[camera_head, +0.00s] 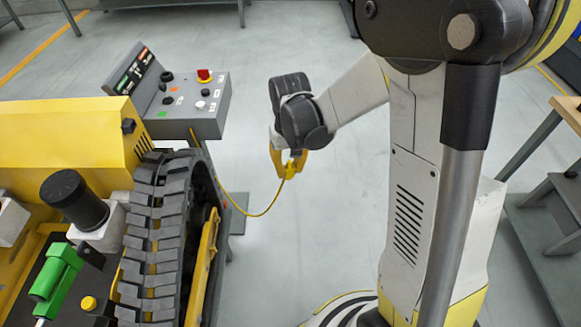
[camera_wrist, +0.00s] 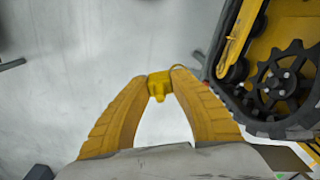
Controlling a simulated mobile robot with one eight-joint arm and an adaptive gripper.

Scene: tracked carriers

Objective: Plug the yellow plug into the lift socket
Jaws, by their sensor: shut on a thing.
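The yellow plug (camera_head: 290,171) is held between the yellow fingers of my gripper (camera_head: 288,162), in the air right of the tracked carrier. A thin yellow cable (camera_head: 262,214) hangs in a loop from the plug towards the grey control console (camera_head: 187,103). In the wrist view the plug (camera_wrist: 158,86) sits between the fingertips of my gripper (camera_wrist: 161,78), which are shut on it. The plug is clear of the carrier and touches nothing but the fingers. I cannot make out which fitting is the lift socket.
The carrier's black track (camera_head: 158,230) stands left of my gripper; its toothed sprocket (camera_wrist: 284,84) shows at right in the wrist view. The console carries a red knob (camera_head: 204,75) and several buttons. A wooden-topped bench (camera_head: 568,108) stands at far right. The grey floor (camera_head: 305,230) below is clear.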

